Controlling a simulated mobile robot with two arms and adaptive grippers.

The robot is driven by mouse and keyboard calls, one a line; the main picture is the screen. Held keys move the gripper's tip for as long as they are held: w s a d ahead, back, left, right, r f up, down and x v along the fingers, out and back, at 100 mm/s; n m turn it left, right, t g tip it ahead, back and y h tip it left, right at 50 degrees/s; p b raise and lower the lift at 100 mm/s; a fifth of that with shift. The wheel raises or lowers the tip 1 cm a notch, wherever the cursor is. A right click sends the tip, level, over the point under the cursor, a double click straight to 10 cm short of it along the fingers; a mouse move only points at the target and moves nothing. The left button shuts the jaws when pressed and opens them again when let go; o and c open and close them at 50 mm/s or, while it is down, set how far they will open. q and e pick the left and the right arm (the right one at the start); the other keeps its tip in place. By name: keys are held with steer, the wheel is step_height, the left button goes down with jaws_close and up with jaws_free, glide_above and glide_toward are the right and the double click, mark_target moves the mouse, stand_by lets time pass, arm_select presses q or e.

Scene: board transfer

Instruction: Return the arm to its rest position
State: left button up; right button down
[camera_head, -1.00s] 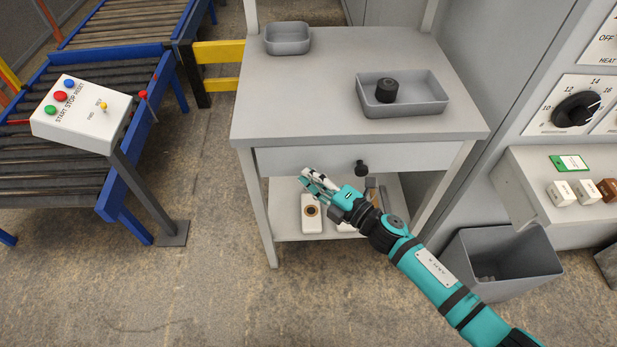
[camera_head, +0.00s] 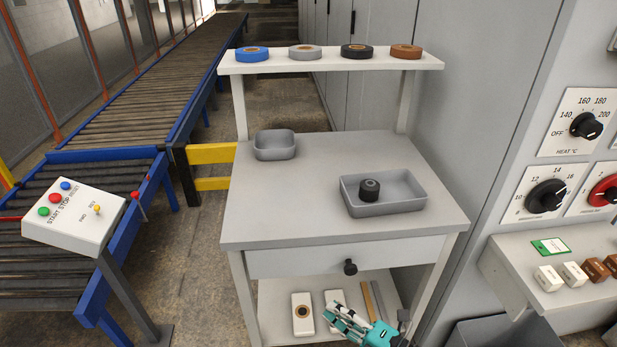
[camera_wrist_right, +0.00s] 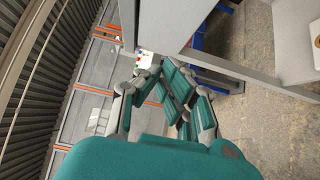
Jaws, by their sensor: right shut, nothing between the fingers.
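My right gripper (camera_head: 346,322) is low in the head view, at the bottom edge, in front of the table's lower shelf. Its teal and grey fingers are shut with nothing between them. In the right wrist view the same gripper (camera_wrist_right: 180,100) fills the middle, and no object is in its fingers. Most of my right arm is below the head view. My left gripper is in neither view.
The grey table (camera_head: 290,215) has a closed drawer (camera_head: 300,262) with a black knob. A tray (camera_head: 415,205) holds a dark roll (camera_head: 369,190). A control box (camera_head: 80,215) and conveyor (camera_head: 130,110) stand left. A dial panel (camera_head: 550,190) stands right. Floor between conveyor and table is clear.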

steer(key=d+f+m+h+p, duration=0.2)
steer(key=d+f+m+h, duration=0.5)
steer(key=f, duration=0.6)
steer(key=s+d+f+m+g+h, duration=0.1)
steer(key=s+d+f+m, duration=0.15)
steer(key=f, duration=0.25)
steer(key=s+d+f+m+g+h, duration=0.1)
steer(key=s+d+f+m+h, duration=0.15)
steer(key=f+m, duration=0.2)
steer(key=s+d+f+m, duration=0.2)
steer(key=s+f, duration=0.2)
steer(key=f, duration=0.1)
steer(key=s+f+m+g+h+p, duration=0.1)
steer(key=s+f+m+g, duration=0.2)
steer(key=s, duration=0.7)
steer(key=s+f+m+g, duration=0.3)
steer(key=s+f, duration=0.3)
steer(key=s, duration=0.4)
steer(key=s+f+m+g+h+p, duration=0.1)
steer(key=s+f+m+g, duration=0.2)
steer(key=s, duration=0.7)
steer(key=shift+d+f+h+p, duration=0.35)
steer(key=shift+f, duration=0.55)
